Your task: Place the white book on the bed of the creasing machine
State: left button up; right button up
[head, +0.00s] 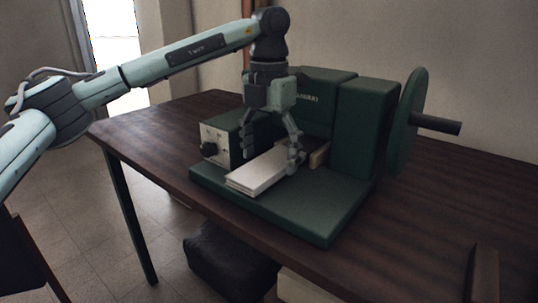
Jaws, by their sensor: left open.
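The white book (258,176) lies flat on the green bed (315,215) of the creasing machine (361,125), its far end partly hidden behind my left gripper. My left gripper (268,161) comes down from above with its fingers spread apart, one on the left of the book and one on the right. It is open; whether the fingers touch the book I cannot tell. My right gripper is not in view.
The machine stands on a dark wooden table (420,210). A brown wooden piece (484,273) is at the lower right. A dark bag (228,262) is below the table.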

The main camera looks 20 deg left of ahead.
pick_arm(q)
jog(key=shift+r, duration=0.4)
notch_tip(320, 180, up, 3)
jog(key=shift+w+r, duration=0.1)
jog(key=shift+r, duration=0.1)
notch_tip(320, 180, up, 4)
jog(key=shift+f+b, duration=0.25)
jog(key=shift+b, duration=0.05)
notch_tip(320, 180, up, 4)
jog(key=r, duration=0.1)
send_over(270, 162)
jog(key=shift+s+f+p, duration=0.2)
jog(key=shift+f+p, duration=0.05)
jog(key=shift+p, duration=0.05)
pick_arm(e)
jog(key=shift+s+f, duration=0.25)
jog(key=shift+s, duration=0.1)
